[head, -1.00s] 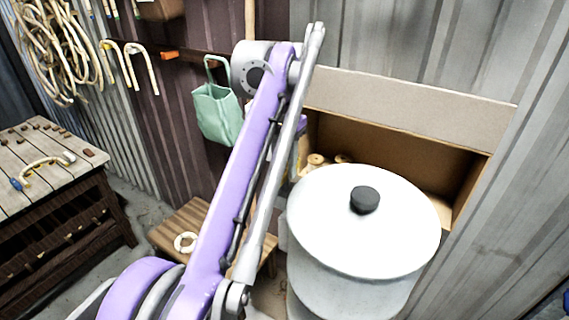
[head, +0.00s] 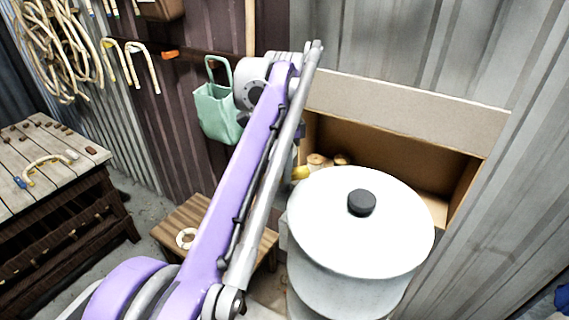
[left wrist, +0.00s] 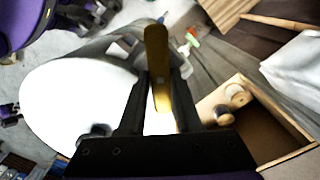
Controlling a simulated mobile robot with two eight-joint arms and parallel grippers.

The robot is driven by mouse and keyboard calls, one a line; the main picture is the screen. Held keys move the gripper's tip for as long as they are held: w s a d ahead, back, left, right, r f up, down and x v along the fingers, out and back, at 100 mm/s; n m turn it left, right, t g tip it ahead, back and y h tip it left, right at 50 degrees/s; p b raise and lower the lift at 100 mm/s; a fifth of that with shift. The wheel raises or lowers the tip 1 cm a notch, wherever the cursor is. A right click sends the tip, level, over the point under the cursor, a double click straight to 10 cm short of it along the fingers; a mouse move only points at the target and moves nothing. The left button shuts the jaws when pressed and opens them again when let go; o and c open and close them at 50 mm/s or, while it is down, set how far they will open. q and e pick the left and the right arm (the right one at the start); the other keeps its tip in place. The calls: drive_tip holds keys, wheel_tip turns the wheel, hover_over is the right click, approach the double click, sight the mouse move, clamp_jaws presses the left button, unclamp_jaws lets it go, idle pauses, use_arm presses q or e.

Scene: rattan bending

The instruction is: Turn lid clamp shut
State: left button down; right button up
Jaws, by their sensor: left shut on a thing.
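The steel pot (head: 340,290) stands at right in the head view, with a pale round lid (head: 390,235) and black knob (head: 361,203) on top. A yellow clamp lever (head: 300,172) shows at the lid's far left edge, partly behind my purple left arm. In the left wrist view the yellow lever (left wrist: 156,50) lies between the black fingers of my left gripper (left wrist: 160,80), which is shut on it. The lid (left wrist: 75,105) fills the left of that view. The clamp's base and catch are hidden. My right gripper cannot be made out.
An open wooden box (head: 470,180) with wooden spools (head: 316,160) stands against the wall behind the pot. A slatted stool (head: 190,215) holds a pale ring (head: 186,238). A workbench (head: 45,165) stands at left. A green bag (head: 218,115) hangs behind my arm.

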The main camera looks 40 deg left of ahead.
use_arm(q)
drive_tip(key=m, duration=0.4)
drive_tip(key=shift+r+m+p, duration=0.1)
drive_tip(key=shift+m+p, duration=0.3)
drive_tip(key=m, duration=0.4)
drive_tip(key=shift+m, duration=0.4)
use_arm(e)
drive_tip(key=shift+w+r, duration=0.35)
drive_tip(key=shift+r, duration=0.2)
drive_tip(key=shift+w+r, duration=0.35)
drive_tip(key=shift+r, duration=0.2)
use_arm(q)
drive_tip(key=c, duration=0.6)
unclamp_jaws()
wheel_tip(320, 180, up, 11)
